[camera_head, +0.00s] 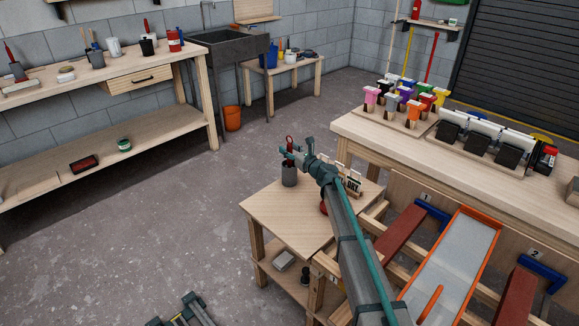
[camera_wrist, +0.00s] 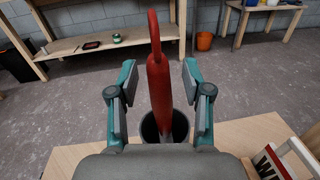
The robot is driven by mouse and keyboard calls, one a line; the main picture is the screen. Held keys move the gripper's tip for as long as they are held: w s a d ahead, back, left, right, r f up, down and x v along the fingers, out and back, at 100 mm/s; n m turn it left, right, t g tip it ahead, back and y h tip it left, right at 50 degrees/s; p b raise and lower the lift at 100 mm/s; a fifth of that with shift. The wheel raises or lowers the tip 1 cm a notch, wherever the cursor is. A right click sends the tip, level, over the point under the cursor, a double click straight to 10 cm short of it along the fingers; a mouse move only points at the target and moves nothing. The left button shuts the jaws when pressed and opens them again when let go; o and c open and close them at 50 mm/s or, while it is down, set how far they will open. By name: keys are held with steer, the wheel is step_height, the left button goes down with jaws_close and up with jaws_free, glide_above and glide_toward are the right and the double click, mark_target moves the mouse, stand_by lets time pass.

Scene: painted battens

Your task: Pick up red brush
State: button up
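The red brush (camera_wrist: 160,80) stands upright in a dark grey cup (camera_wrist: 152,130), with its looped red handle end up. Its lower part is hidden inside the cup. My gripper (camera_wrist: 160,90) is open, with one finger on each side of the red handle and a visible gap on both sides. In the head view, the top of the red brush (camera_head: 289,141) shows by my gripper (camera_head: 288,153), above the cup (camera_head: 289,176) on the small wooden table (camera_head: 270,215).
A lettered sign (camera_head: 353,187) stands on the small table, right of the cup. A shelf bench (camera_head: 60,90) and sink (camera_head: 228,45) are along the wall. The floor between is largely clear.

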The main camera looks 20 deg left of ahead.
jaws_close()
steer(key=shift+r, duration=0.1)
